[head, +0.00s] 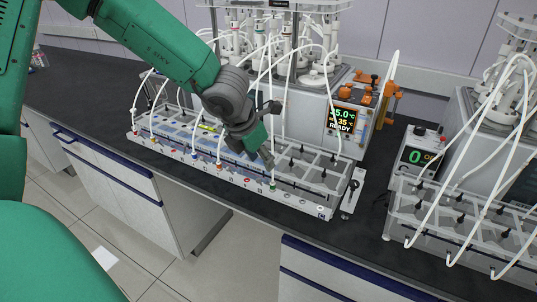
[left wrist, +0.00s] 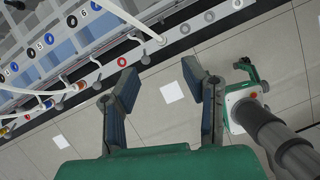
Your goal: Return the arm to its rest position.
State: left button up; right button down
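My left arm comes in from the upper left in the head view. Its gripper (head: 267,156) is above the front part of the middle reactor's long rack (head: 305,202), near the white front rail with coloured ports. In the left wrist view the two fingers of the left gripper (left wrist: 163,88) are spread apart with nothing between them. Only floor and a white square show in the gap. Whether the gripper touches the rack or a tube is hard to tell in the head view. My right gripper is not recognisable in either view.
White tubes (head: 332,90) arch from the reactor to the rack, close around the left gripper. A second reactor rack (head: 440,235) stands at the right. Dark bench top (head: 85,85) is bare at the left. Open floor (head: 235,262) lies in front.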

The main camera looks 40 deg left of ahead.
pick_arm(q)
jog(key=shift+f, duration=0.1)
jog(key=s+f+m+g+y+b, duration=0.1)
jog(key=s+f+m+y+b, duration=0.15)
jog(key=s+f+m, duration=0.45)
jog(key=s+f+m+g+y+b, duration=0.1)
jog(key=s+f+m+b, duration=0.25)
jog(key=f+m, duration=0.85)
jog(key=s+d+f+m+g+h+b, duration=0.1)
jog(key=s+d+f+m, duration=0.3)
jog(key=s+f+m, duration=0.4)
jog(key=s+d+f+m+h+b, duration=0.2)
jog(key=s+d+f+m+b, duration=0.2)
jog(key=s+f+m, duration=0.3)
jog(key=shift+s+d+f+m+g, duration=0.4)
jog(key=shift+m, duration=0.3)
